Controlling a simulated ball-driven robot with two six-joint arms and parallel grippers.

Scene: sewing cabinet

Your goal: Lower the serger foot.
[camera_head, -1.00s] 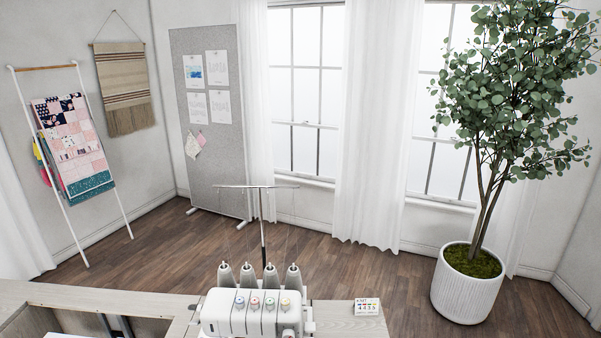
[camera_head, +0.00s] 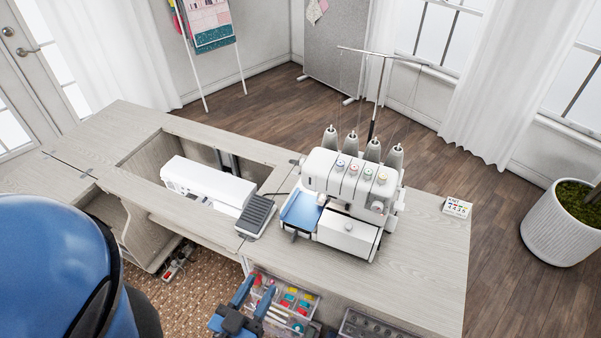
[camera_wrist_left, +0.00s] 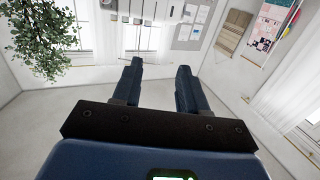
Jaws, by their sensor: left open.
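The white serger (camera_head: 352,185) stands on the cabinet top in the head view, with several thread cones and a thread stand behind it. A blue plate (camera_head: 301,211) shows at its left front. The presser foot and its lever are too small to make out. My left gripper (camera_head: 255,292) is at the bottom of the head view, in front of the cabinet's front edge and apart from the serger. Its two blue fingers are spread with nothing between them; the left wrist view also shows this open gripper (camera_wrist_left: 158,85). My right gripper is not in view.
A white sewing machine (camera_head: 208,184) sits in the cabinet opening, left of the serger. A dark foot pedal (camera_head: 256,216) lies between them. Below the front edge is a bin of coloured supplies (camera_head: 297,299). The cabinet top (camera_head: 425,265) at front right is clear.

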